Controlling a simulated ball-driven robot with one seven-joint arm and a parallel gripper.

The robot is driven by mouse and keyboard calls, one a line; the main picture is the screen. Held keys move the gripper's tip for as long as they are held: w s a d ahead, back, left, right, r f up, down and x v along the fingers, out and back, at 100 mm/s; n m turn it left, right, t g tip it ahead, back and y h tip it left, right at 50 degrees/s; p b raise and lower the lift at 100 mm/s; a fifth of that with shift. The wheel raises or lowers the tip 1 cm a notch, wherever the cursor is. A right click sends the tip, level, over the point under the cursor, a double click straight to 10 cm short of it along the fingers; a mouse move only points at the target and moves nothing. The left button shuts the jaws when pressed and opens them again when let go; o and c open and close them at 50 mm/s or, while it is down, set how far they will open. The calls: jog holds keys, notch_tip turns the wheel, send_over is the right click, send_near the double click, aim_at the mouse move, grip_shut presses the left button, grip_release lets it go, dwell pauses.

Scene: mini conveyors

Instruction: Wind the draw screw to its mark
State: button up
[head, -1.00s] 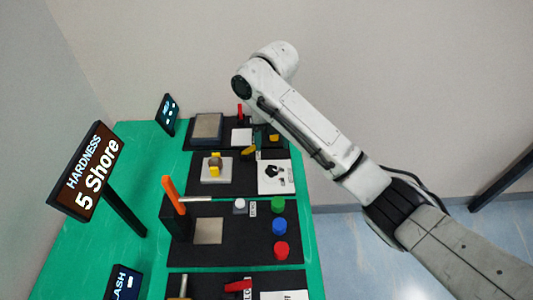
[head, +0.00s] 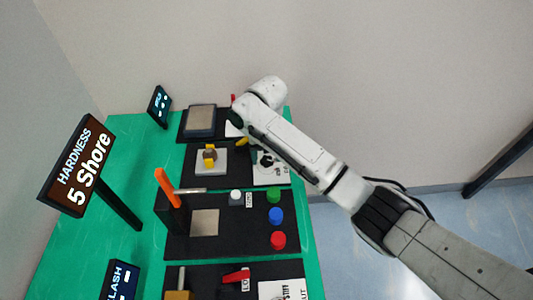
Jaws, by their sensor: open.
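No part is clearly recognisable as the draw screw, and I see no mark for it. A yellow and brown fitting (head: 210,155) stands on a pale plate on a black panel (head: 223,178) towards the back. A yellow lever-like piece (head: 242,141) lies right of it, beside my arm. A white card with a black drawing (head: 272,178) lies at that panel's right, partly covered by my arm. My arm reaches in from the right over the far panels. My gripper is hidden behind its end links.
The green table (head: 75,240) carries several black panels. The nearer panel has an orange lever (head: 168,187) and green (head: 274,195), blue (head: 276,215) and red (head: 278,240) buttons. A hardness display (head: 78,165) stands left. A red lever (head: 236,276) is at the front.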

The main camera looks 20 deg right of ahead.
jog(key=c, duration=1)
jog(key=shift+c, duration=0.2)
jog(key=shift+r+m, duration=0.1)
jog(key=shift+m, duration=0.2)
